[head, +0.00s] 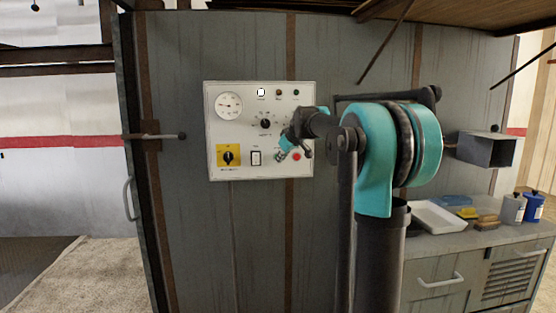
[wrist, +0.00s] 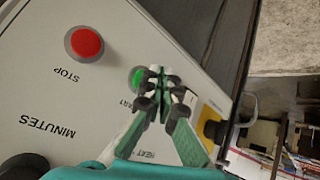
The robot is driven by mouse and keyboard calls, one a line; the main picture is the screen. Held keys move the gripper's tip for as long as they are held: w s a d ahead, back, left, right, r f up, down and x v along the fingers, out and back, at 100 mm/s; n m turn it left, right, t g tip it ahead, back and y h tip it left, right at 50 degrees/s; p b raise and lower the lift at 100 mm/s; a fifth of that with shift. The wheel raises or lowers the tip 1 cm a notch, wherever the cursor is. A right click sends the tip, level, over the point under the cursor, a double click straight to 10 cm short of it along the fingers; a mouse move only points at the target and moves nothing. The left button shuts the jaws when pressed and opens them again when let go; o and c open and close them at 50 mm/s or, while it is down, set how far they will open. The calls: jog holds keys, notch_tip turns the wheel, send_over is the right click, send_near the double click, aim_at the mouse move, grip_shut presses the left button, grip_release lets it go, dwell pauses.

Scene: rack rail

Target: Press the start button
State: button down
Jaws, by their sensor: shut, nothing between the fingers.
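The white control panel (head: 235,180) is mounted on a grey wall in the head view. The green start button (wrist: 136,77) shows in the wrist view, partly covered by my fingers, with its label partly hidden. My gripper (wrist: 161,76) is shut and empty, its fingertips overlapping the right side of the green button in the picture. I cannot tell whether they touch it. In the head view my gripper (head: 283,154) is in front of the panel's lower right and the green button is not clear there.
The red stop button (wrist: 86,44) is beside the green one; it also shows in the head view (head: 296,156). The panel has a gauge (head: 229,106), a knob (head: 265,123) and a yellow switch (head: 228,156). A counter (head: 440,240) with a white tray (head: 425,219) stands at right.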

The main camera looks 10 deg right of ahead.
jog(key=shift+w, duration=0.15)
jog(key=shift+w, duration=0.3)
jog(key=shift+w, duration=0.4)
dwell(1.0)
jog(key=shift+s, duration=0.85)
jog(key=s, duration=0.5)
dwell(0.5)
dwell(0.4)
